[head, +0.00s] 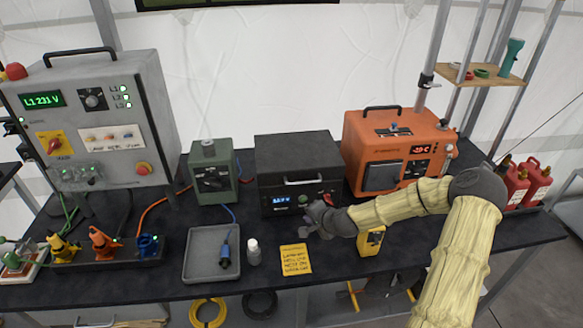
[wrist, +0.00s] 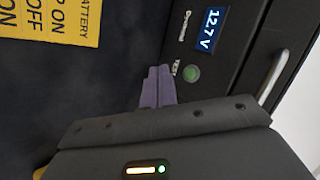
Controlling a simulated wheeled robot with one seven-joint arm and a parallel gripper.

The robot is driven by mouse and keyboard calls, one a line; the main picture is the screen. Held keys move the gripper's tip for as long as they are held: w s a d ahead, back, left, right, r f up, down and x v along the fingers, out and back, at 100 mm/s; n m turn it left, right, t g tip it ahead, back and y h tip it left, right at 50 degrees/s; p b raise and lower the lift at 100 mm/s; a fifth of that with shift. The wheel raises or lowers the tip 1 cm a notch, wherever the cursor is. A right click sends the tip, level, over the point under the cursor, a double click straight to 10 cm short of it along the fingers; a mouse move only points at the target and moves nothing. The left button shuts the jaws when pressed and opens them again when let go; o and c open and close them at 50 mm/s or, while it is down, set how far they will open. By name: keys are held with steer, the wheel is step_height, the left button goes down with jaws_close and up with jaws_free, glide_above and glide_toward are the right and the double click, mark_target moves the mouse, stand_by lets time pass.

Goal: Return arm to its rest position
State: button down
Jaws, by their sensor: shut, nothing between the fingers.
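My gripper (head: 306,228) is at the front of a black box with a blue display (head: 298,160), near its lower right side. The wrist view shows my gripper's purple fingers (wrist: 157,86) shut together, with nothing between them. They are close to the green round button (wrist: 191,74) on the box front; I cannot tell whether they touch it. The display (wrist: 208,30) reads 12.7 V. My arm reaches in from the right of the head view, bent at the elbow.
A yellow note (head: 295,260), a white bottle (head: 254,252) and a grey tray (head: 194,276) with a blue connector lie on the black table. A yellow device (head: 370,242) stands under my forearm. An orange unit (head: 372,152) is behind it. Red canisters (head: 538,178) stand at the right.

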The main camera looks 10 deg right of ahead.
steer(key=s+a+n+g, duration=0.1)
steer(key=s, duration=0.1)
steer(key=s+a+r+n, duration=0.1)
steer(key=s+a+n, duration=0.1)
steer(key=shift+g, duration=0.4)
steer(key=s+r+n+g+h, duration=0.1)
steer(key=s+r+n, duration=0.1)
steer(key=s+r, duration=0.3)
steer(key=s+d+r+n+g+h, duration=0.1)
steer(key=s+r+n+g, duration=0.1)
steer(key=s, duration=0.8)
steer(key=s+d+r+n+g+h, duration=0.1)
steer(key=s+r+n, duration=0.3)
steer(key=s+r, duration=0.3)
steer(key=shift+s+d+r+g+h, duration=0.3)
steer(key=shift+s+r+h, duration=0.1)
steer(key=shift+s, duration=0.4)
steer(key=c, duration=2.2)
jaws_free()
